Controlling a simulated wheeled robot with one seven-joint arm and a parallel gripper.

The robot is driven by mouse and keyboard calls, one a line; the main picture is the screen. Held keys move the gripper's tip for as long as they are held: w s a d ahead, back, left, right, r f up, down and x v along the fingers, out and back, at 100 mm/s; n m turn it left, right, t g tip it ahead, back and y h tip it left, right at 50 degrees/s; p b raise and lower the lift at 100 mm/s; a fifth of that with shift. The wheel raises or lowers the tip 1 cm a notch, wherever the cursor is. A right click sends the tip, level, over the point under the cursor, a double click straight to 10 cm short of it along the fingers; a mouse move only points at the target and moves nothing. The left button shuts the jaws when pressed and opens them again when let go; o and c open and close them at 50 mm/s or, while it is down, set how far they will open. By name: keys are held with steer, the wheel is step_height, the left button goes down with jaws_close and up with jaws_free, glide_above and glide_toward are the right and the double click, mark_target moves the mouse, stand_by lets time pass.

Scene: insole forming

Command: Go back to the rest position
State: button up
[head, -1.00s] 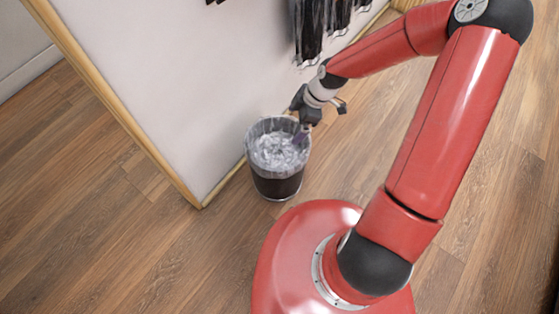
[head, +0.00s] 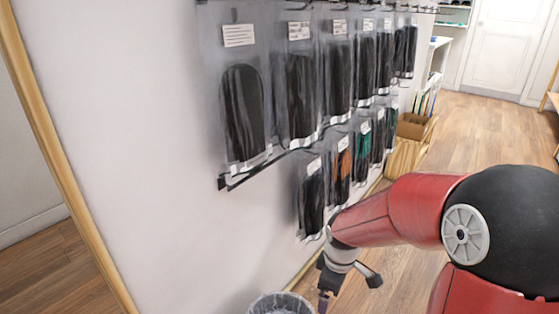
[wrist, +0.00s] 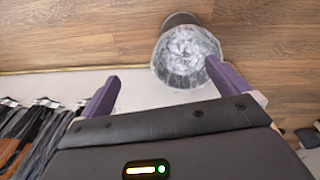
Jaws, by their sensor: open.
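My gripper (wrist: 162,72) is open, with its two purple fingers apart and nothing between them. In the head view my gripper (head: 325,298) hangs at the bottom edge, just right of the trash bin, and its tips are mostly cut off. The bin (head: 282,303) has a clear plastic liner, and only its top shows there. In the wrist view the bin (wrist: 184,60) stands on the wood floor beyond the fingers, with crumpled clear plastic inside. My red arm reaches in from the lower right of the head view.
Open wood floor (head: 480,130) lies toward a white door (head: 513,45).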

steer(key=s+d+r+m+t, duration=0.1)
steer(key=s+r+m, duration=0.2)
steer(key=r, duration=0.3)
steer(key=s+d+r+m+t+h, duration=0.1)
steer(key=s+r+m, duration=0.2)
steer(key=r, duration=0.3)
steer(key=shift+s, duration=0.75)
steer(key=s+r+m, duration=0.2)
steer(key=s, duration=0.1)
steer(key=s+r+m+t, duration=0.1)
steer(key=s+m, duration=0.1)
steer(key=s+r+m+t+y, duration=0.1)
steer(key=s+r+m, duration=0.1)
steer(key=s, duration=0.1)
steer(key=shift+s+d+r, duration=0.3)
steer(key=shift+s, duration=0.05)
